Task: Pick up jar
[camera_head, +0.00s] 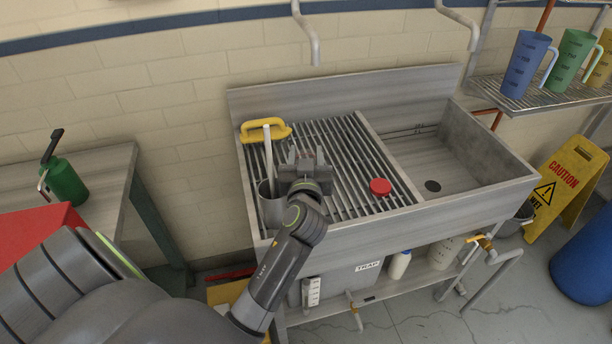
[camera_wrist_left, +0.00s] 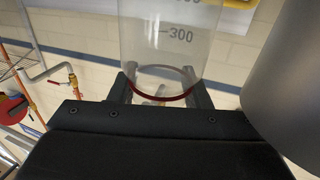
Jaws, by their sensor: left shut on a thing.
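The jar (camera_wrist_left: 168,40) is clear, with printed volume marks including "300" and a dark red ring around its lower end. In the left wrist view it stands between the two fingers of my left gripper (camera_wrist_left: 162,90), which is shut on it. In the head view my left gripper (camera_head: 305,163) is over the ribbed drainboard of the sink, and I cannot make out the jar there. A round red lid-like piece (camera_head: 380,187) lies on the ribs to the right of the gripper. My right gripper is not in view.
A grey metal pot (camera_head: 271,208) stands close to the left of my gripper; its side looms at right in the wrist view (camera_wrist_left: 295,75). The sink basin (camera_head: 440,165) is empty. A raised back wall (camera_head: 340,97) borders the drainboard.

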